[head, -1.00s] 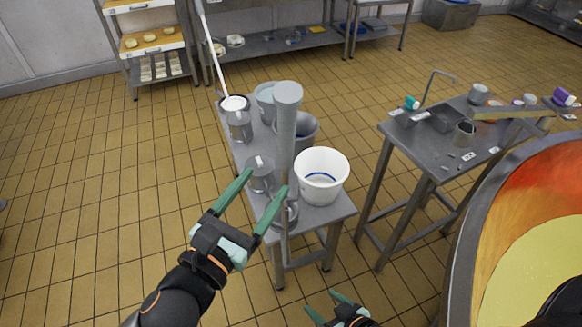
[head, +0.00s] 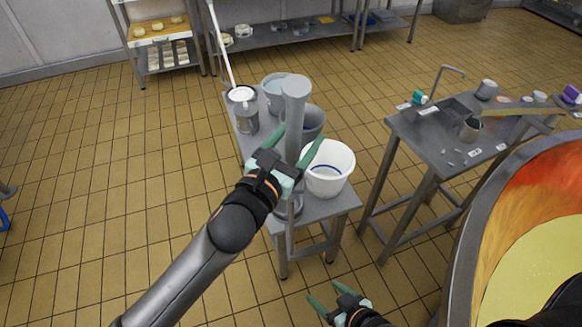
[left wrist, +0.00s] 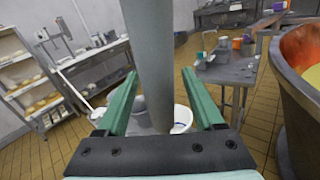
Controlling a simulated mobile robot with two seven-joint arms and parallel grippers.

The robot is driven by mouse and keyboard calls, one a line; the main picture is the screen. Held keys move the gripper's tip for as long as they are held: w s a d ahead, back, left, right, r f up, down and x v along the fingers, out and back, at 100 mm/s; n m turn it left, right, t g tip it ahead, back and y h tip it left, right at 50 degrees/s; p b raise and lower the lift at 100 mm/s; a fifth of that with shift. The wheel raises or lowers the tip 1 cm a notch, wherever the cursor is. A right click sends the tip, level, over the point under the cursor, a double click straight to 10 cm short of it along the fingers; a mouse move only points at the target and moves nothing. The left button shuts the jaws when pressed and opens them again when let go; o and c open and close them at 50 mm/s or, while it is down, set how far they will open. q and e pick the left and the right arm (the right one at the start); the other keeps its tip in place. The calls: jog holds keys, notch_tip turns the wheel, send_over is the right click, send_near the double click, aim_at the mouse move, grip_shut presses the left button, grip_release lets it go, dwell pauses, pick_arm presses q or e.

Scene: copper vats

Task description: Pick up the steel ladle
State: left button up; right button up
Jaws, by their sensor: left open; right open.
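A tall grey upright shaft (head: 295,100) rises from the near end of the narrow steel table. It seems to be the steel ladle's handle, with a round steel part (head: 291,208) at its foot, partly hidden by my left gripper. My left gripper (head: 297,143) is open, with one finger on each side of the shaft in the picture. In the left wrist view the shaft (left wrist: 150,60) runs between the open fingers (left wrist: 159,74); I cannot tell whether they touch it. My right gripper (head: 322,292) is open and empty, low down near the bottom edge.
A white bucket (head: 329,168) stands just right of the shaft. Grey buckets (head: 307,119) and a steel can (head: 246,118) stand behind. A second steel table (head: 440,150) and a large copper vat (head: 470,240) are to the right.

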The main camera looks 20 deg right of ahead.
pick_arm(q)
jog(key=shift+w+d, duration=0.25)
grip_shut()
dwell(0.5)
